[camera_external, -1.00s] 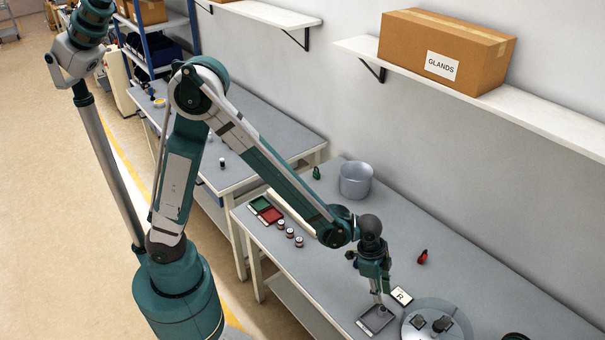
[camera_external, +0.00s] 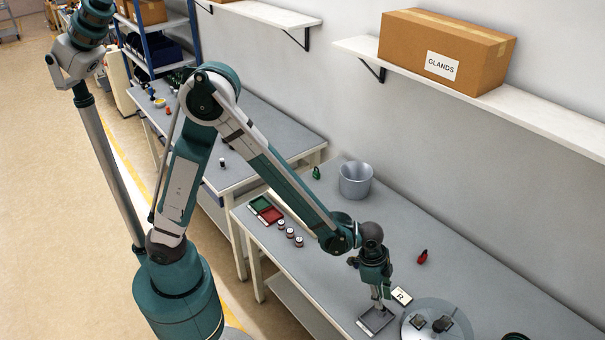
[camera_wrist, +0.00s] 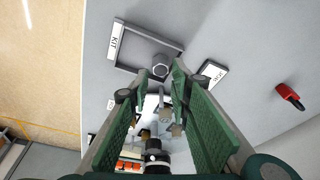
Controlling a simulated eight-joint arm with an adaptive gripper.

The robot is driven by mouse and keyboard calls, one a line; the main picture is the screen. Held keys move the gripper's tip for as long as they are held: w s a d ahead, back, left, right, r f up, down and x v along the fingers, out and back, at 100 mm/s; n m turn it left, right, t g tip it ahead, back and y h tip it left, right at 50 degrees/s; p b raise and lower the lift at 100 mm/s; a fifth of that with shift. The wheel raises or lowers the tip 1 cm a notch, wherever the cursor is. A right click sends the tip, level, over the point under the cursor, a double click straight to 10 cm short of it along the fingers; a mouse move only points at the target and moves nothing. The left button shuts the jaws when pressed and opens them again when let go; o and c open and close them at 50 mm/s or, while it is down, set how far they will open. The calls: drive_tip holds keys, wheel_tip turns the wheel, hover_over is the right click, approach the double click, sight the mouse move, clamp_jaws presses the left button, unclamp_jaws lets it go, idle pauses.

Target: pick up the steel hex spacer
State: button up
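A grey steel hex spacer (camera_wrist: 160,70) shows in the wrist view near the inner edge of a grey-rimmed tray labelled KIT (camera_wrist: 121,62). The tray also shows in the external view (camera_external: 365,329) on the bench, below my gripper. My gripper (camera_wrist: 158,84) is open, its two green-padded fingers apart, with the spacer seen just beyond and between the tips. In the external view my gripper (camera_external: 379,303) points down at the tray, and the fingers hide much of the spacer there. I cannot tell whether a finger touches it.
A red item (camera_external: 422,257) lies farther back.

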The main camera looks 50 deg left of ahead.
idle(0.3)
drive_tip(key=shift+b+x, duration=0.4)
drive_tip(key=shift+x, duration=2.2)
drive_tip(key=shift+w, duration=0.15)
drive_tip(key=c, duration=0.5)
drive_tip(key=shift+c, duration=0.2)
drive_tip(key=shift+r, duration=0.15)
drive_tip(key=shift+c, duration=0.5)
wheel_tip(320, 180, up, 10)
drive_tip(key=p, duration=0.1)
